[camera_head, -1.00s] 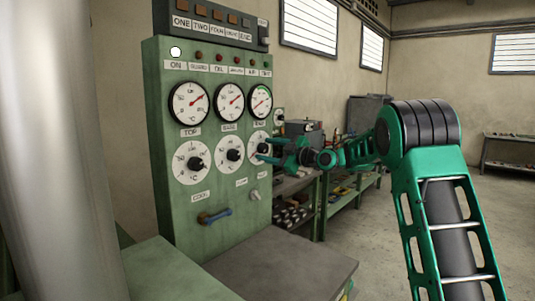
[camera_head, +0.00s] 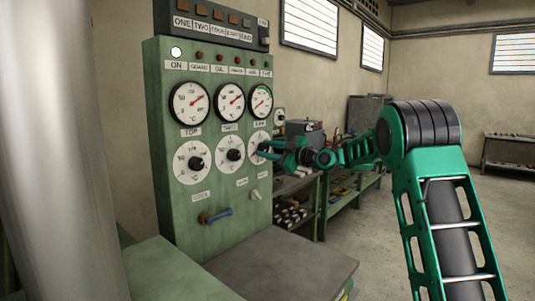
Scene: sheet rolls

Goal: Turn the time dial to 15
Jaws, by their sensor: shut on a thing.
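The green control panel (camera_head: 220,215) stands left of centre. Its lower row has three white dials with black knobs: a left dial (camera_head: 182,173), a middle dial (camera_head: 223,168) and a right dial (camera_head: 258,134). The labels under them are too small to read surely, so I cannot tell which is named time. My gripper (camera_head: 264,150) reaches in from the right and is shut on the right dial's knob, which its fingers mostly hide. The number the knob points to cannot be read.
Three gauges (camera_head: 232,101) with red needles sit above the dials. A grey tabletop (camera_head: 285,262) lies in front, and a workbench (camera_head: 335,205) stands behind my arm.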

